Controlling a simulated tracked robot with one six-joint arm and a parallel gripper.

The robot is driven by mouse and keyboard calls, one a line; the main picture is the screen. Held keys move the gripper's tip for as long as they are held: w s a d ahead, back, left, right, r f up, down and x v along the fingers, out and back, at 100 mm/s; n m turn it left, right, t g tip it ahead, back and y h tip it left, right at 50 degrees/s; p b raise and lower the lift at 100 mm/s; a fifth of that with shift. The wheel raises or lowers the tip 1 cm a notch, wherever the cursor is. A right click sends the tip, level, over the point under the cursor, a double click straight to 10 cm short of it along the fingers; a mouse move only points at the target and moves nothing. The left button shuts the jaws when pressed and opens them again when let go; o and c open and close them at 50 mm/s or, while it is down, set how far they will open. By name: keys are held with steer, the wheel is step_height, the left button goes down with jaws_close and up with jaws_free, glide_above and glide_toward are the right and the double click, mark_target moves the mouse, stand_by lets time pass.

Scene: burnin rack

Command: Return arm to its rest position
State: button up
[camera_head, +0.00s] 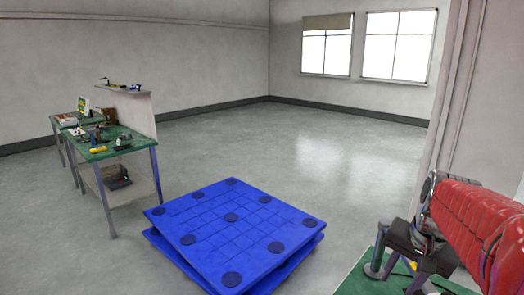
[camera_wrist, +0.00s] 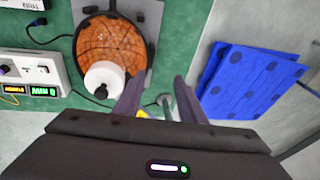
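My gripper (camera_wrist: 156,92) shows at the bottom of the wrist view as two dark fingers standing apart, with nothing clearly held between them. In the head view my gripper (camera_head: 398,272) is at the lower right, on the end of my red arm, over a green bench top (camera_head: 356,281). The arm reaches in from the right edge. In the wrist view the fingers are above the green surface, below a round orange-brown item (camera_wrist: 110,45) in a dark ring. A white capped cylinder (camera_wrist: 103,79) lies just left of the left finger. Any contact is not clear.
A cluttered workbench (camera_head: 112,150) stands left. The floor behind is clear.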

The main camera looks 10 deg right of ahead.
steer(key=s+a+n+t, duration=0.1)
steer(key=s+a+n, duration=0.2)
steer(key=a, duration=0.4)
steer(key=s+a+n+t, duration=0.1)
steer(key=s+a+n, duration=0.1)
steer(key=a, duration=0.5)
steer(key=s+a+f+n, duration=0.1)
steer(key=s+a+n, duration=0.2)
steer(key=a, duration=0.4)
steer(key=shift+s+a+n+t+y, duration=0.3)
steer(key=shift+n+t, duration=0.1)
steer(key=shift+n, duration=0.5)
steer(key=shift+c, duration=0.6)
steer(key=shift+d, duration=0.1)
